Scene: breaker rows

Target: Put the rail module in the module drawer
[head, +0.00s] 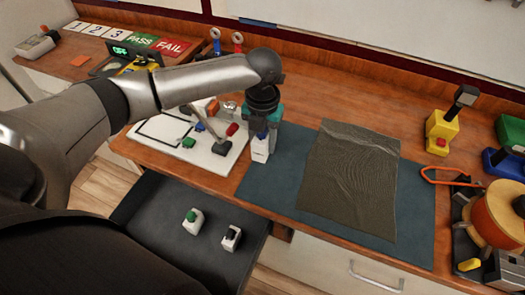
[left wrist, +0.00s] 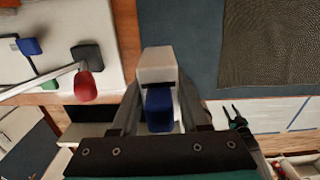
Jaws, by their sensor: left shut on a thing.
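The rail module (head: 260,150) is a small white block with a blue part, held over the front of the workbench near the left edge of the blue-grey mat. My left gripper (head: 262,131) is shut on it from above. The left wrist view shows the module's pale end (left wrist: 156,64) and its blue part between the fingers (left wrist: 158,98). I cannot tell whether the module touches the surface below. A dark-lined open drawer (head: 150,205) lies below the bench edge, left of the gripper. My right gripper is not in view.
The drawer holds a green-button module (head: 193,221) and a black-switch module (head: 231,238), with bare lining around them. A white board (head: 215,165) with coloured parts lies left of the gripper. A wrinkled dark sheet (head: 350,180) lies on the mat (head: 415,215). A spool (head: 497,213) stands right.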

